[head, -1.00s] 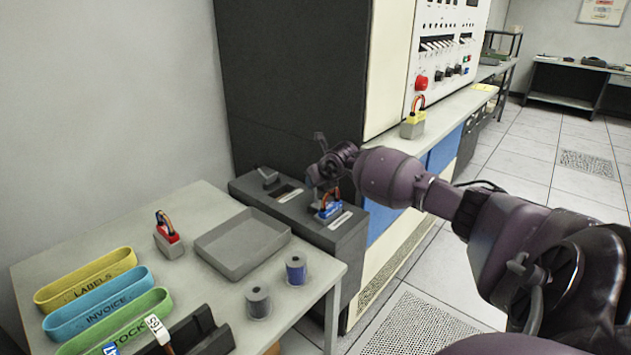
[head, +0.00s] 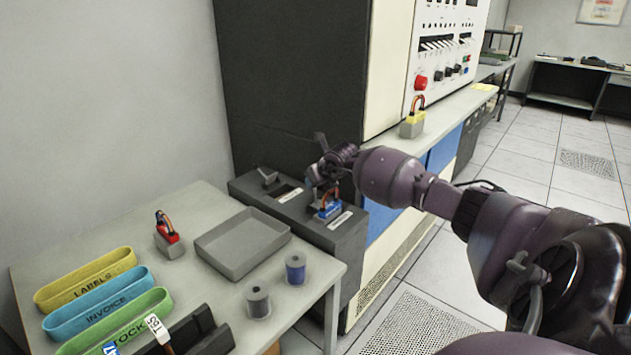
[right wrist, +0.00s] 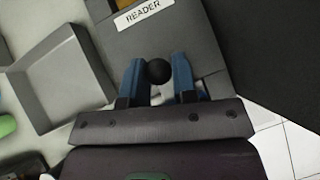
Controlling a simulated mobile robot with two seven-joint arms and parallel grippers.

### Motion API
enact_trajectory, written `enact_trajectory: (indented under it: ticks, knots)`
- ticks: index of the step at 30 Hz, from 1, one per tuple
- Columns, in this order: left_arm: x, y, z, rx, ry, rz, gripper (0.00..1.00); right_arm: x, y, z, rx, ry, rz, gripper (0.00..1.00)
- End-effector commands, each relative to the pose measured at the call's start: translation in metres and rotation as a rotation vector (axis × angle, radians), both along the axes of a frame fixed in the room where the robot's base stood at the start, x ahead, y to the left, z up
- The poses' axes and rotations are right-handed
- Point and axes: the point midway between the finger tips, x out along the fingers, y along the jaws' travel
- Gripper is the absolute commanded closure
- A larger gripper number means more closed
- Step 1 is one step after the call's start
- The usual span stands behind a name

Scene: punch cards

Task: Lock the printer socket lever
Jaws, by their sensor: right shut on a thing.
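The dark grey socket box (head: 240,190) stands behind the table. A blue plug (head: 329,208) with orange and dark wires sits at its right-hand socket, beside a white label too small to read. My right gripper (head: 318,180) is at this socket, just behind the blue plug. In the right wrist view its two blue-grey fingers (right wrist: 158,78) are shut on a round black knob (right wrist: 158,71), taken as the printer lever's. The lever's arm is mostly hidden by my gripper. The left-hand socket has its own small lever (head: 268,175); a READER label (right wrist: 137,14) shows in the wrist view. My left gripper is out of view.
The table holds an empty grey tray (head: 208,256), a red plug (head: 168,238), two spools (head: 296,268) and several coloured bins (head: 95,318). A tall dark cabinet (head: 290,80) rises behind the socket box. A yellow plug (head: 412,125) stands on the console ledge.

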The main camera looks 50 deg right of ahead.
Motion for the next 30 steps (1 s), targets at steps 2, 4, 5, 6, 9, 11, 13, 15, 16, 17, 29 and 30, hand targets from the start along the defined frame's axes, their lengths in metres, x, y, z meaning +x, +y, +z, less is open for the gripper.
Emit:
enact_trajectory:
  ticks: [2,4,5,6,9,11,13,15,16,17,29,30]
  knots:
    - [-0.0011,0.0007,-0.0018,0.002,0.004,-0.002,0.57,-0.0049,-0.003,-0.0106,-0.002,0.023,-0.007,1.0]
    - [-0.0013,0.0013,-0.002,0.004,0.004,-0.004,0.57,-0.005,-0.003,-0.0106,-0.002,0.023,-0.007,1.0]
    - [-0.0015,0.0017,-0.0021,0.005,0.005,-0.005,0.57,-0.005,-0.003,-0.0106,-0.002,0.023,-0.007,1.0]
    - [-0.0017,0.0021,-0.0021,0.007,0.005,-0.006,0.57,-0.0051,-0.003,-0.0107,-0.002,0.023,-0.007,1.0]
    - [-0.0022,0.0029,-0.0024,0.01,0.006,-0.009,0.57,-0.005,-0.0029,-0.0108,-0.002,0.023,-0.007,1.0]
    - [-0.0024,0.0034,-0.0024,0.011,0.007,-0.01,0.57,-0.005,-0.0029,-0.0108,-0.002,0.023,-0.006,1.0]
    - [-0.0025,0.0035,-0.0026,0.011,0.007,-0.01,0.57,-0.005,-0.0028,-0.011,-0.002,0.023,-0.006,1.0]
    - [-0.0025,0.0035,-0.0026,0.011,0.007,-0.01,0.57,-0.005,-0.0028,-0.011,-0.001,0.024,-0.006,1.0]
    - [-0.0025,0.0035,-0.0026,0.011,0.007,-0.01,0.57,-0.005,-0.0028,-0.011,-0.001,0.024,-0.006,1.0]
    - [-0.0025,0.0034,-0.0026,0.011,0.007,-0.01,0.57,-0.0051,-0.0027,-0.0111,-0.001,0.024,-0.006,1.0]
    - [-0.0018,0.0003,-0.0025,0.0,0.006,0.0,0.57,-0.005,-0.0025,-0.0113,-0.001,0.024,-0.006,0.72]
    - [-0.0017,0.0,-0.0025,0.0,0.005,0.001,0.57,-0.005,-0.0024,-0.0113,-0.001,0.024,-0.006,0.66]
